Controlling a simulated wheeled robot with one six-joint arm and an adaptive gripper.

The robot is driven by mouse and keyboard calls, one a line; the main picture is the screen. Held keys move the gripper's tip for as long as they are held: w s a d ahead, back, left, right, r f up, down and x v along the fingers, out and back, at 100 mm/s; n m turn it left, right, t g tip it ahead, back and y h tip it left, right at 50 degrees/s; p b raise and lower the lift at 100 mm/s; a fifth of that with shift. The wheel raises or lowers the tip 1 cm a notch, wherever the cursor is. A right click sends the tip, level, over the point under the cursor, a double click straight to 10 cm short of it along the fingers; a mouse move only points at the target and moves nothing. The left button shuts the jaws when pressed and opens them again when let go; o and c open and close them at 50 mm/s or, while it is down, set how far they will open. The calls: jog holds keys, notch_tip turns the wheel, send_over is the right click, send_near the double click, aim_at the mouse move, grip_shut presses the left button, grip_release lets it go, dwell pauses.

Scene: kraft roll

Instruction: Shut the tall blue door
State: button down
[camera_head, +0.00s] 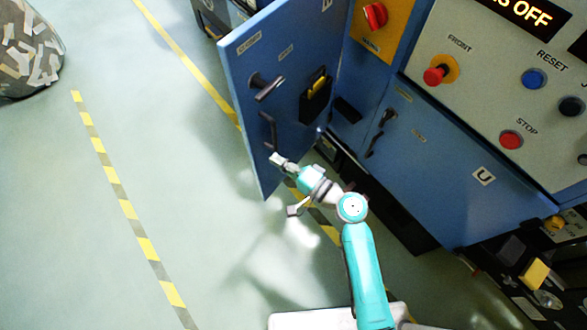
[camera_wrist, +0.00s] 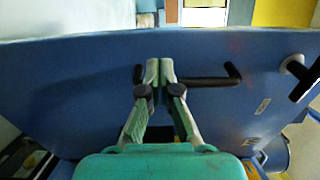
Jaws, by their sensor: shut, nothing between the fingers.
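The tall blue door (camera_head: 284,80) stands open, swung out from the blue cabinet, with its outer face showing in the head view. It carries a dark lever handle (camera_head: 266,87), a dark bar handle (camera_head: 268,130) and a dark holder with something yellow in it. My gripper (camera_head: 277,160) is at the lower part of the door, just below the bar handle. In the wrist view the blue door (camera_wrist: 70,90) fills the middle. The shut fingers (camera_wrist: 160,72) appear in front of the bar handle (camera_wrist: 215,78); whether they touch the door I cannot tell.
The control panel (camera_head: 480,90) with buttons and a lit sign is at the right, above a lower blue cabinet door (camera_head: 440,160). A bin of scraps (camera_head: 28,50) stands at the upper left. The green floor left of the door is clear, with striped tape (camera_head: 120,205).

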aim_at(255, 146)
jog(key=shift+x, duration=2.75)
